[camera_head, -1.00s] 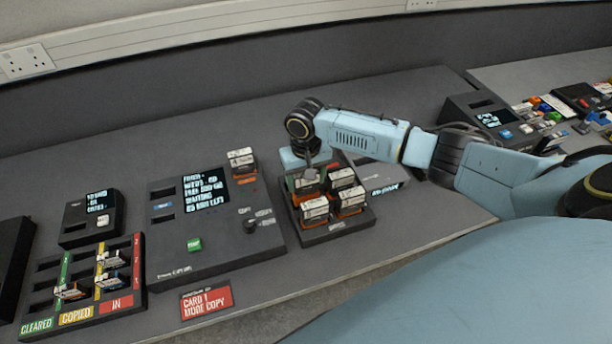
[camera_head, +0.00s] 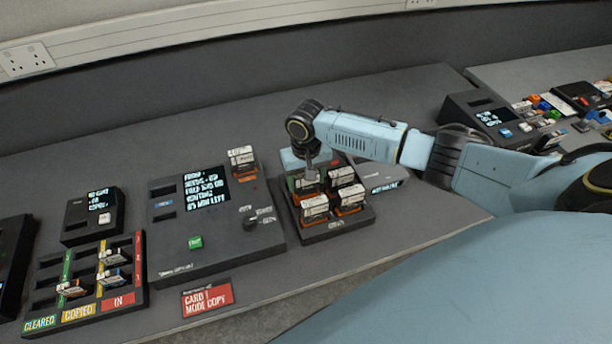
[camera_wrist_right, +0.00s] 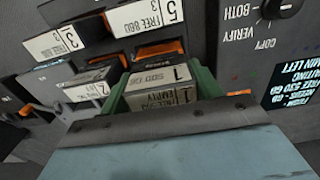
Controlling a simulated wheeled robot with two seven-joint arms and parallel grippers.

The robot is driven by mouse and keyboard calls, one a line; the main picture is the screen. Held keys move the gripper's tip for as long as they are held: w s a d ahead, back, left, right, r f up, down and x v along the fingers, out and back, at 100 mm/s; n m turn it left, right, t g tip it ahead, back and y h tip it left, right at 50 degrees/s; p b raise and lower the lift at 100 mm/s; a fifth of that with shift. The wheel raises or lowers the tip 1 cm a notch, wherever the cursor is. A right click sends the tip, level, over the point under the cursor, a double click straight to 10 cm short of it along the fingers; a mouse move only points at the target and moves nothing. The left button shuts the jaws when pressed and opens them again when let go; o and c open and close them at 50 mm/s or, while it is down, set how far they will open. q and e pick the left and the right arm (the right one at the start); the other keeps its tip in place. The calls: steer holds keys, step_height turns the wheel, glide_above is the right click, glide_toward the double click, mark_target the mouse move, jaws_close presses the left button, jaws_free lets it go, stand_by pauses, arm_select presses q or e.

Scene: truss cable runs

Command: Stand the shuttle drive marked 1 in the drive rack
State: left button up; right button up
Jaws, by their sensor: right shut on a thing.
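The drive marked 1 (camera_wrist_right: 158,88) sits between the green fingers of my right gripper (camera_wrist_right: 160,95) in the right wrist view, with its pale label showing. My right gripper (camera_head: 310,178) is shut on it, over the back left part of the black drive rack (camera_head: 338,231) in the head view. Other drives stand in the rack, such as the front left one (camera_head: 315,207) and the front right one (camera_head: 350,198). Whether drive 1 rests fully on the rack floor is hidden. My left gripper is out of view.
The large console (camera_head: 170,255) with a lit screen stands left of the rack, with another drive (camera_head: 242,160) at its back right. A coloured sorting tray (camera_head: 133,299) stands farther left. A grey box (camera_head: 385,179) is close to the rack's right. Desk behind is clear.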

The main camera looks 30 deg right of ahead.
mark_target(306, 187)
steer(key=shift+f, duration=0.45)
stand_by(0.5)
steer(key=shift+f, duration=1.25)
stand_by(0.8)
steer(key=o, duration=1.6)
step_height(306, 187, up, 8)
steer(key=p, duration=0.8)
steer(key=shift+f+p, duration=0.15)
steer(key=shift+p, duration=0.15)
steer(key=shift+f, duration=0.1)
